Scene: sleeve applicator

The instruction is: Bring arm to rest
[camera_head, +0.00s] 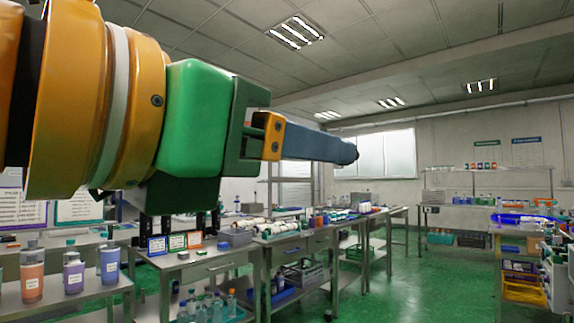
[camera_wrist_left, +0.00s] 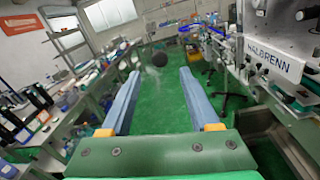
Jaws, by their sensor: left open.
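My left arm comes in from the left of the head view, large and close, in orange and green. My left gripper (camera_head: 348,153) is held level in the air above the benches, its blue fingers pointing right. In the left wrist view the two fingers of the left gripper (camera_wrist_left: 160,73) stand wide apart with nothing held between them. The green floor shows through the gap. My right arm and gripper are not in view.
A steel bench (camera_head: 185,262) with labelled boxes stands below the arm. Bottles (camera_head: 72,273) stand at the lower left. A white machine (camera_wrist_left: 268,48) marked HALBRENN is at the right of the wrist view. Open green floor (camera_head: 425,280) lies at centre right.

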